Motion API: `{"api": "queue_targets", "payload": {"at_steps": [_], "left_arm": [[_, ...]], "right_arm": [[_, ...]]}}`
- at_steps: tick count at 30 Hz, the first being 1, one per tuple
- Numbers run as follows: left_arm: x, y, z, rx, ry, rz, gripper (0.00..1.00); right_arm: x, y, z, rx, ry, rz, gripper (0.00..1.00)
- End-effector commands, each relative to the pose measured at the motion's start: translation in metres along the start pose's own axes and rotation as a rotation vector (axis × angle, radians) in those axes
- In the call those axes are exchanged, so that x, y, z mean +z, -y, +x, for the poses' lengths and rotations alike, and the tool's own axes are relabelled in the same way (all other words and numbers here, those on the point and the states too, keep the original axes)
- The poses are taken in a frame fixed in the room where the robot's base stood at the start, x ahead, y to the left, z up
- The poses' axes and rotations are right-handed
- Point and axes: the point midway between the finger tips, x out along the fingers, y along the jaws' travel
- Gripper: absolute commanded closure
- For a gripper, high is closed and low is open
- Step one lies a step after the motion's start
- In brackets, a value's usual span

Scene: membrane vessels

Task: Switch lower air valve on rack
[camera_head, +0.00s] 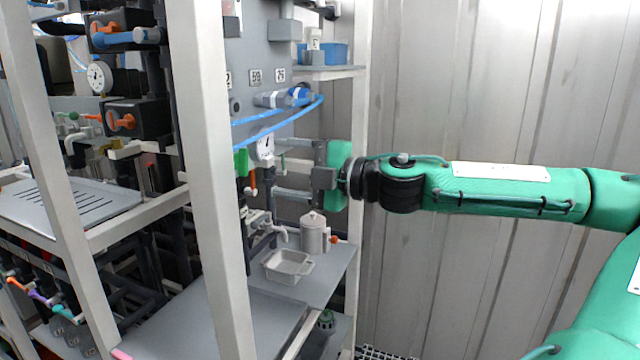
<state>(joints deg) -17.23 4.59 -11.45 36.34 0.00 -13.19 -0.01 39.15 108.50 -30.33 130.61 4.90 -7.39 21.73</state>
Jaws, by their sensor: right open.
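My right gripper (284,169) reaches in from the right to the rack's panel (265,60). Its two grey fingers point left, one above the other, spread apart. A pale fitting shows between them beside a round white gauge (265,147); I cannot tell whether the fingers touch it. A blue and grey air valve (298,96) with blue hoses sits higher on the panel. A small green handle (241,162) and an orange one (253,178) are left of the gauge. I cannot tell which part is the lower air valve. My left gripper is out of view.
A white rack post (208,180) stands in front, left of the panel. Below the gripper, a lidded grey jug (313,232) and a pale tray (287,265) stand on a shelf. A small shelf holds a blue bin (334,53) above. The corrugated wall (480,80) is at right.

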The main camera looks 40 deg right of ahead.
Motion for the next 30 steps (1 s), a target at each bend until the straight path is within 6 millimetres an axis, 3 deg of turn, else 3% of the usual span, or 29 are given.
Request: {"api": "queue_targets", "payload": {"at_steps": [1,15,30], "left_arm": [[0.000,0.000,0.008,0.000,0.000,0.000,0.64],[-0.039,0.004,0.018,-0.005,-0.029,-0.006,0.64],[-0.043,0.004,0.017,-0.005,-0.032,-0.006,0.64]], "right_arm": [[0.001,0.003,-0.005,0.004,0.002,-0.003,0.31],[0.000,0.001,-0.052,0.001,0.001,-0.003,0.31],[0.000,0.000,-0.058,0.000,0.000,0.000,0.31]]}}
